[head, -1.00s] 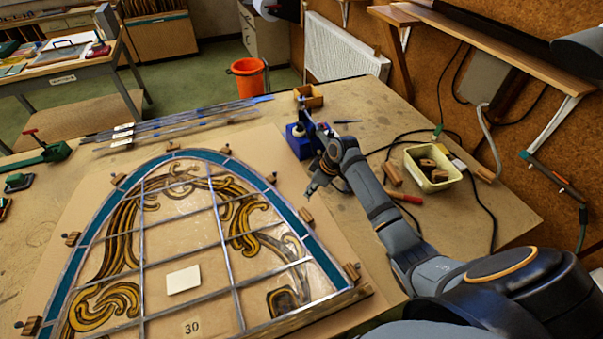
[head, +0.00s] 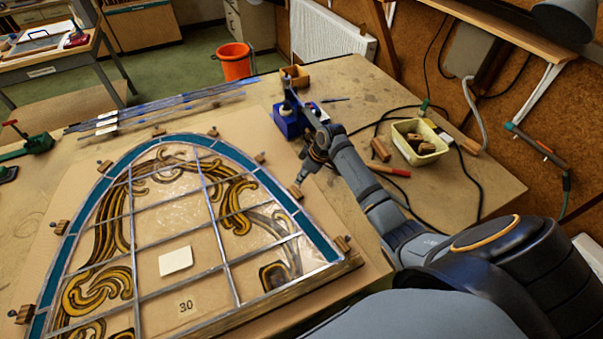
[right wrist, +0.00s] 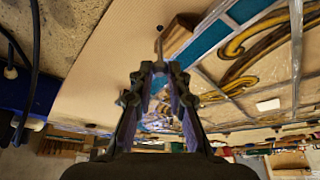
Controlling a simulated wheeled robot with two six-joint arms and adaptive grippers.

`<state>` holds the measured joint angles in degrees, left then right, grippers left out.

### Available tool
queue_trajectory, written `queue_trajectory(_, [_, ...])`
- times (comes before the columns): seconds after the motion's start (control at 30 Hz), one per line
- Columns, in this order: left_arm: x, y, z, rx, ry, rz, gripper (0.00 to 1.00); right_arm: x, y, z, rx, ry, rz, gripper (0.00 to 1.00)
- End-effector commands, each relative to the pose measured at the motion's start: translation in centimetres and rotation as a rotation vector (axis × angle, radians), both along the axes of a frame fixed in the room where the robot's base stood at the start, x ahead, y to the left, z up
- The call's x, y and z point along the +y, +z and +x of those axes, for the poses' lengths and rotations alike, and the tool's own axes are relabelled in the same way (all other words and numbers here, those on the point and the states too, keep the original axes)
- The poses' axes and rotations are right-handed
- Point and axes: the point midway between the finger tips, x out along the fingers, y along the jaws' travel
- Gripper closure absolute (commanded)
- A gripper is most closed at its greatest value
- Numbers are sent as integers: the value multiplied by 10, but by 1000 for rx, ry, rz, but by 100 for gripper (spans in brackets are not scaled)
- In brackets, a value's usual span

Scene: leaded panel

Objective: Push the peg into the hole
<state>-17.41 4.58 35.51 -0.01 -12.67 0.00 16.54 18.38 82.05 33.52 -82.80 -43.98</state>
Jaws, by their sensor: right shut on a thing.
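My right gripper (head: 303,179) hangs low over the board just outside the right edge of the leaded panel (head: 190,230). It is close to a wooden block (head: 295,192) at that edge, which also shows in the right wrist view (right wrist: 180,35). In the right wrist view my right gripper (right wrist: 160,70) has its fingertips close together, shut on a thin grey peg (right wrist: 159,46). The peg sticks out past the tips, beside the block's end; I cannot tell whether it touches. My left gripper is not in view.
More wooden blocks surround the arched panel. A blue holder (head: 290,122) stands just behind my right gripper. A cream tub (head: 419,142) of blocks, a red-handled tool (head: 393,170) and black cables lie to the right. Metal strips (head: 165,105) lie at the back.

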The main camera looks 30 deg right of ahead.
Motion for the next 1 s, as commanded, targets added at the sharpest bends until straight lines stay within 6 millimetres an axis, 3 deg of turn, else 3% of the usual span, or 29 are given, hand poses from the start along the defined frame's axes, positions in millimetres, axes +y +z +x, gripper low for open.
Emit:
queue_trajectory(0.13, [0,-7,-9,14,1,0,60,0,-10,0,0,-1,0,100])
queue_trajectory(0.5, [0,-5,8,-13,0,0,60,0,-10,0,0,0,0,100])
queue_trajectory(1.0, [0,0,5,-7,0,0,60,0,-10,0,0,0,0,100])
